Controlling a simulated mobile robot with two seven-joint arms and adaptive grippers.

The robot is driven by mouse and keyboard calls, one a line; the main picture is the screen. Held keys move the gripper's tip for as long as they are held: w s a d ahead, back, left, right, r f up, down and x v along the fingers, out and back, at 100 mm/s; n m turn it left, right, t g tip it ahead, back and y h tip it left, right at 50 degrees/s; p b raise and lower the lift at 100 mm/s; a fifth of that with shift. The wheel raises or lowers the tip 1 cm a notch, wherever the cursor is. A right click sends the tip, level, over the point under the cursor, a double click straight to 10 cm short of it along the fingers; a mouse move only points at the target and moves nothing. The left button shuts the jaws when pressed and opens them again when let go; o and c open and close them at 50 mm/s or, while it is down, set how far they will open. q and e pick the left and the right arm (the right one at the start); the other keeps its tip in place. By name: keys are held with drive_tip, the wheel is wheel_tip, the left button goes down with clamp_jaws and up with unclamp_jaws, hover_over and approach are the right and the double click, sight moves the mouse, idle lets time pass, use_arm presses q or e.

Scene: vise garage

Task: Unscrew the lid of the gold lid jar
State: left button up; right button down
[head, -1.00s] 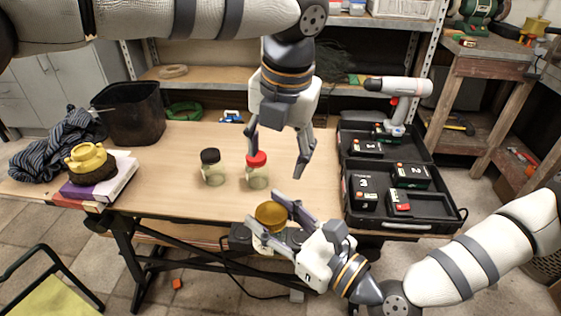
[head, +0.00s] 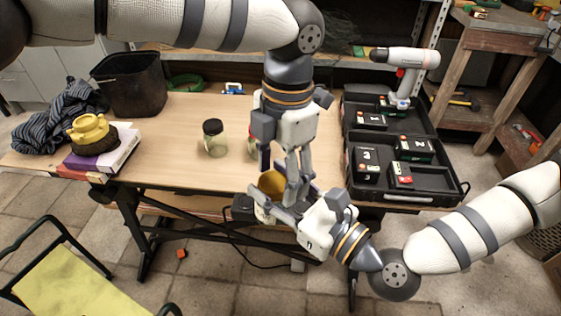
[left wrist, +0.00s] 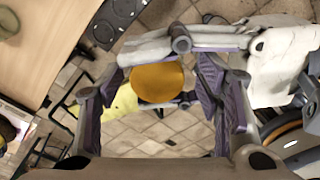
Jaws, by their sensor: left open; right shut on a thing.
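The jar with the gold lid (head: 270,183) is at the front edge of the workbench, partly hidden by both grippers. My right gripper (head: 275,200) is shut on this jar from the right. My left gripper (head: 286,172) points down from above, open, with its fingers spread around the lid area. In the left wrist view the round gold lid (left wrist: 158,82) shows between my open left fingers, with clear space beside it. My right gripper's fingers also show there. The glass body of the jar is mostly hidden.
A black-lidded jar (head: 214,138) stands on the workbench (head: 180,180). A red-lidded jar (head: 252,143) is mostly hidden behind my left gripper. A black tool case (head: 420,190) with batteries and a drill (head: 404,65) are at the right. A black bin (head: 130,85) is at the back left.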

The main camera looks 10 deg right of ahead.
use_arm(q)
drive_tip(key=shift+c, duration=0.3)
drive_tip(key=c, duration=1.1)
drive_tip(key=o, duration=1.2)
